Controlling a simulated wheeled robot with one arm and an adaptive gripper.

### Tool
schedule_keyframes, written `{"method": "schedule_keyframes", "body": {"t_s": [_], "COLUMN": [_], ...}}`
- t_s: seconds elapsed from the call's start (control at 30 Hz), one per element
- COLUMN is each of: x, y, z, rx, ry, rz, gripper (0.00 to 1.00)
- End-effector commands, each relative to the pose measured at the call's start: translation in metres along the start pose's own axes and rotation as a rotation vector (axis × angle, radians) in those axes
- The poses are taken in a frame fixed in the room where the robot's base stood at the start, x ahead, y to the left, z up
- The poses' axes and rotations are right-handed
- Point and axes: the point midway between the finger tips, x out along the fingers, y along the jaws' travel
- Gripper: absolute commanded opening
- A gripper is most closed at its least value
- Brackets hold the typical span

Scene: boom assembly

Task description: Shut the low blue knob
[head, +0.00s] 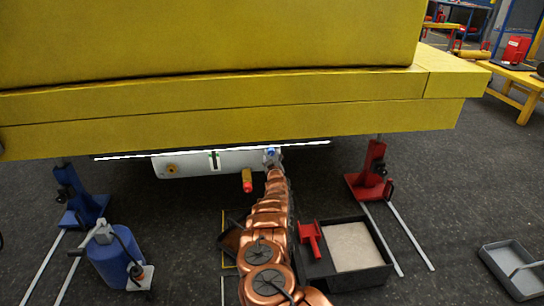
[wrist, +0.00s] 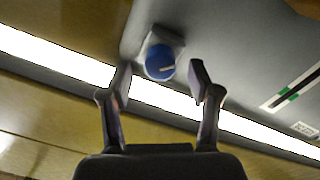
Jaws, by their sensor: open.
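The blue knob (wrist: 160,62) is round, with a pale line on its face, and sits on a light grey mount on the grey panel in the wrist view. In the head view the knob (head: 271,152) shows small at the right end of the white panel (head: 215,162), under the yellow boom. My gripper (wrist: 163,80) is open, its two fingers apart on either side of the knob in the wrist view. Nothing is between the fingers but the view of the knob; whether they touch it I cannot tell. In the head view the fingers are hidden by my copper arm.
The yellow boom (head: 220,110) hangs low over the panel. A blue stand (head: 82,205) and a red stand (head: 374,175) stand left and right. A red-tipped brass cylinder (head: 247,181) hangs below the panel. A black tray (head: 318,268), a blue canister (head: 118,258) and a grey tray (head: 515,268) are on the floor.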

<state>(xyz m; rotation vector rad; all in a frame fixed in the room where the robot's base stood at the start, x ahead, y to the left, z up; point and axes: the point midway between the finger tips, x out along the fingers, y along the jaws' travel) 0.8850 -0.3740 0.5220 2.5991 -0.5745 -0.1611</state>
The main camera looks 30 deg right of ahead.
Motion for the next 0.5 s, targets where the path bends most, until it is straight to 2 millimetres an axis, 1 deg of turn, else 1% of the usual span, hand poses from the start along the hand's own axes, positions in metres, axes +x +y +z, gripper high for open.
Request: {"method": "schedule_keyframes", "body": {"t_s": [0.5], "x": [-0.035], "y": [0.000], "z": [-0.002], "rx": [0.005], "ry": [0.000], "rz": [0.001], "gripper": [0.62]}}
